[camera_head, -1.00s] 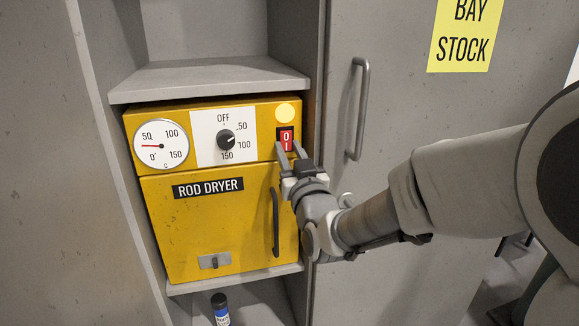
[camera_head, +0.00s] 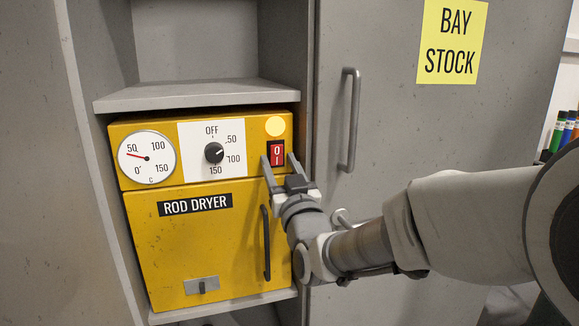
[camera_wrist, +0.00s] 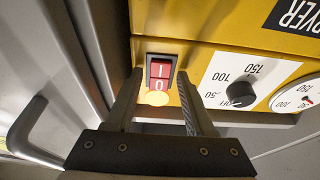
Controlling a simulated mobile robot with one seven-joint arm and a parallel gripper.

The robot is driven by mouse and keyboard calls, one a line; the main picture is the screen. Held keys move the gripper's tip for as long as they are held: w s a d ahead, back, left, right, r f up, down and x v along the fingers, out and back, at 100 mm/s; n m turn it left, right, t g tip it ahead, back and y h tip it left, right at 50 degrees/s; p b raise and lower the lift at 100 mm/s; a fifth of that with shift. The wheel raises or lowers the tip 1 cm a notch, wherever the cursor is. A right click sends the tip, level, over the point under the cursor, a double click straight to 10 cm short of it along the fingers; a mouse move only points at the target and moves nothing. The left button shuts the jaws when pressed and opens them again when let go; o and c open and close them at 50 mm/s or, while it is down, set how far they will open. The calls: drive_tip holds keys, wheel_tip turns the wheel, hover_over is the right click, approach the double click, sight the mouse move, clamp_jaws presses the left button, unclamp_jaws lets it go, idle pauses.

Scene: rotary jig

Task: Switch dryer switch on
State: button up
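The red rocker switch (camera_head: 276,149), marked 0 above I, sits in a black frame at the upper right of the yellow rod dryer (camera_head: 245,197). The round lamp (camera_head: 275,126) above it is bright pale yellow. My gripper (camera_head: 278,158) is open and empty, with one finger on each side of the switch in the head view. The I half looks slightly darker. Contact with the switch cannot be told.
The dryer has a gauge (camera_head: 147,158), a black dial (camera_head: 214,153) and a door handle (camera_head: 266,243). It stands on a shelf below a grey shelf board (camera_head: 195,96). A grey cabinet door with a long handle (camera_head: 349,120) stands right of it.

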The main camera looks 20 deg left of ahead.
drive_tip(key=shift+o, duration=0.3)
drive_tip(key=shift+f, duration=0.15)
drive_tip(key=shift+s+d, duration=0.15)
drive_tip(key=shift+s, duration=0.05)
drive_tip(key=b+v, duration=0.9)
drive_tip(key=v, duration=0.8)
drive_tip(key=shift+w+d, duration=0.1)
